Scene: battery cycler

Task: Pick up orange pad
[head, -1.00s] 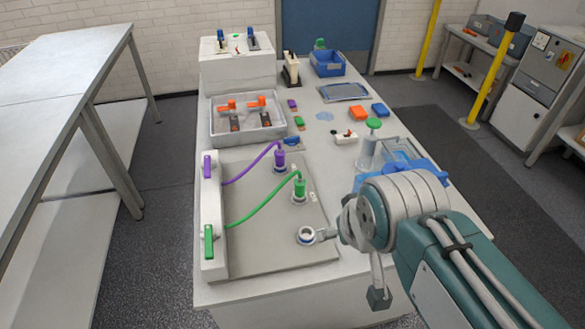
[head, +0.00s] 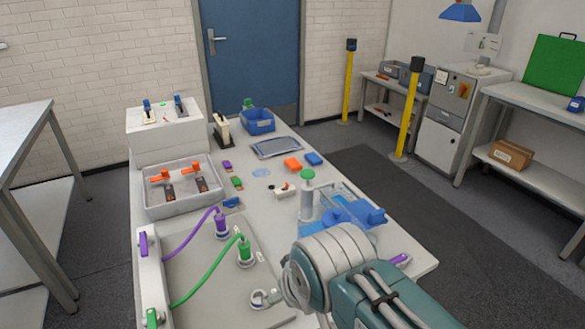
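The orange pad (head: 293,163) lies flat on the light grey bench top (head: 275,190), towards the back right in the head view. A blue pad (head: 313,158) lies just to its right, with a small gap. My arm comes in from the lower right, well in front of the orange pad and apart from it. Nothing covers the orange pad.
A grey-framed tray (head: 276,147) and blue bin (head: 258,121) lie behind.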

